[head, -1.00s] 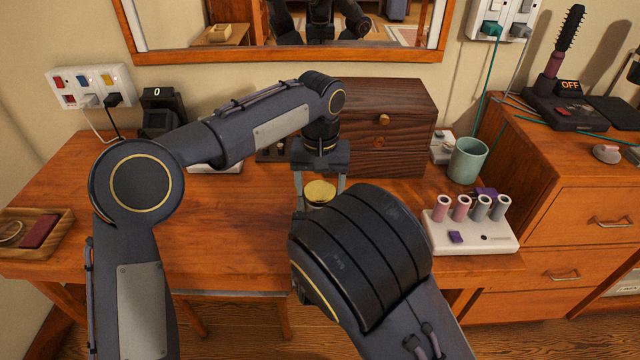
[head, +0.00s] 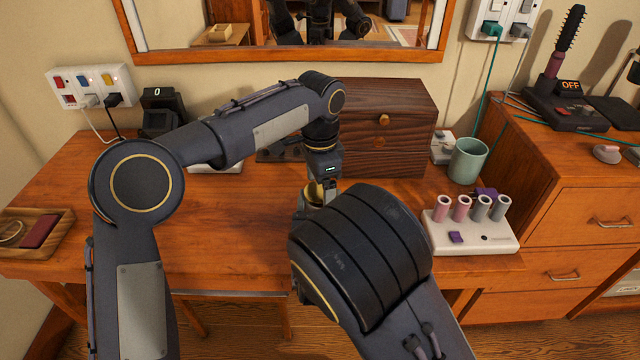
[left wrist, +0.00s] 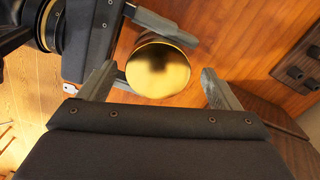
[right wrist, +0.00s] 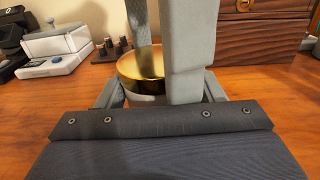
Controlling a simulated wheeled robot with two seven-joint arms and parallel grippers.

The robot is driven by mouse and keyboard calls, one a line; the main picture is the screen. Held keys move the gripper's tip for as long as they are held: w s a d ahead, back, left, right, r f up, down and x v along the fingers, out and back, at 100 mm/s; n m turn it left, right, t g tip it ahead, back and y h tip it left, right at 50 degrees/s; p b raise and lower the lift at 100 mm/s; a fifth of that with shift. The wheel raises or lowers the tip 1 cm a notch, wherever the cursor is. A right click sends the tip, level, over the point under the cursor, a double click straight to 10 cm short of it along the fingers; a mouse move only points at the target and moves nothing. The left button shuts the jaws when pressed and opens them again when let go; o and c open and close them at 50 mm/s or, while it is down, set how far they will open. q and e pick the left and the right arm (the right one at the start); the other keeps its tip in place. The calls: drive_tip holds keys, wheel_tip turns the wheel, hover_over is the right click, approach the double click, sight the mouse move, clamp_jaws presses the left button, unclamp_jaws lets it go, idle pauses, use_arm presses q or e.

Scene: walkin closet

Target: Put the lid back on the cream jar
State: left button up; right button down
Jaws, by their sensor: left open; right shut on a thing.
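The gold lid (right wrist: 138,66) sits on top of the pale cream jar (right wrist: 142,100), whose body is mostly hidden; it looks level there. In the left wrist view the round lid (left wrist: 158,70) lies just beyond and between the fingertips of my left gripper (left wrist: 160,86). That gripper is open, pointing down from above, with one finger in front of the lid and one behind it in the right wrist view. My right gripper (right wrist: 162,93) is shut on the jar low at its sides. In the head view my right arm partly hides the jar.
A dark wooden box (head: 385,125) stands behind the jar. A white stand with several rollers (head: 470,235) and a green cup (head: 468,160) are to the right. A wooden tray (head: 60,220) lies far left. The desk's left middle is clear.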

use_arm(q)
drive_tip(key=shift+s+r, duration=0.1)
drive_tip(key=shift+r, duration=2.15)
drive_tip(key=shift+c, duration=0.4)
drive_tip(key=n, duration=0.1)
drive_tip(key=r+n, duration=0.1)
drive_tip(key=n, duration=0.2)
drive_tip(key=shift+d+r, duration=0.1)
drive_tip(key=shift+r, duration=0.25)
drive_tip(key=n, duration=0.2)
drive_tip(key=r+n, duration=0.1)
drive_tip(key=n, duration=0.2)
drive_tip(key=shift+r+n, duration=0.3)
drive_tip(key=shift+r, duration=0.05)
drive_tip(key=shift+f, duration=4)
